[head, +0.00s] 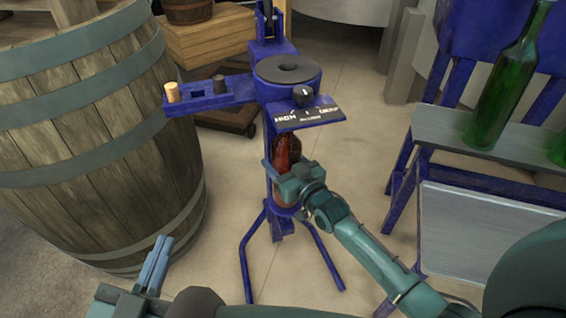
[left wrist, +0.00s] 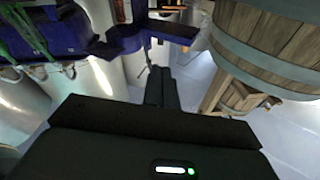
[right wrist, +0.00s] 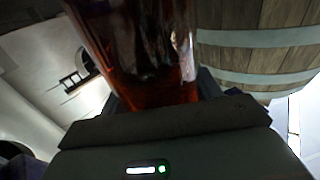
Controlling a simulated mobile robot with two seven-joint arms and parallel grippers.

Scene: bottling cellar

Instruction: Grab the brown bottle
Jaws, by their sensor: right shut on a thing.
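The brown bottle (head: 287,152) stands upright in the blue bottling stand (head: 288,72), below its round head and label plate. My right gripper (head: 288,172) is shut on the bottle around its body, and its jaws hide part of the glass. In the right wrist view the bottle (right wrist: 145,50) fills the upper middle, reddish-brown and glossy, between the fingers. My left gripper (head: 161,248) is shut and empty, low in front of the barrel, away from the bottle. Its fingers (left wrist: 160,85) lie together in the left wrist view.
A large wooden barrel (head: 90,150) stands at the left. A blue rack with a grey shelf (head: 480,145) holds green bottles (head: 505,85) at the right. A wooden crate (head: 205,40) is behind. Floor shows between the stand's legs and the rack.

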